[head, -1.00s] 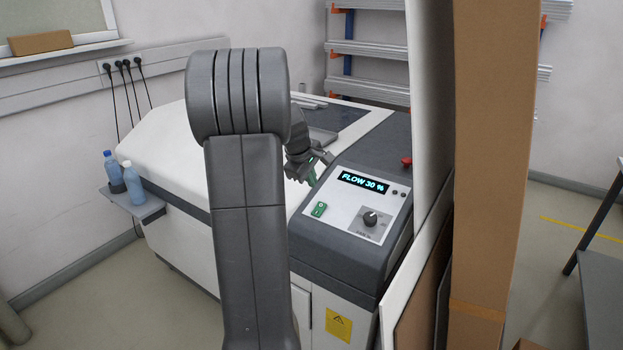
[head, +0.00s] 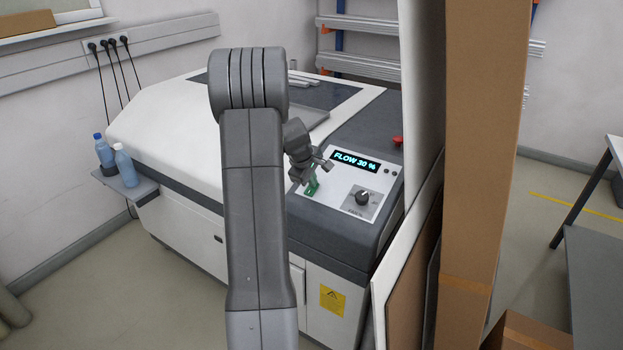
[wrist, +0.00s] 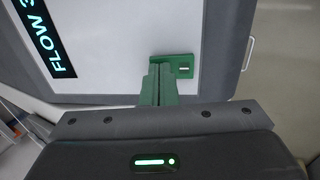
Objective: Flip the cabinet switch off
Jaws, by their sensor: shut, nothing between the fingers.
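The switch (head: 309,191) is a green rocker on the cabinet's control panel (head: 335,197), left of a dark knob. In the wrist view the green switch (wrist: 184,68) shows a small pale mark, and its left part is covered by my fingers. My gripper (head: 314,178) is over the switch in the head view. In the wrist view my gripper (wrist: 158,72) has its green fingers together with nothing between them, and the tips overlap the switch plate. I cannot tell whether they touch it, or which way the rocker is set.
The display (head: 356,161) reads FLOW 30 %. The knob (head: 362,198) is right of the switch, and a red button (head: 398,141) is farther back. A tall cardboard piece (head: 487,150) and leaning panels stand close on the right. Bottles (head: 124,165) sit on a side shelf at left.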

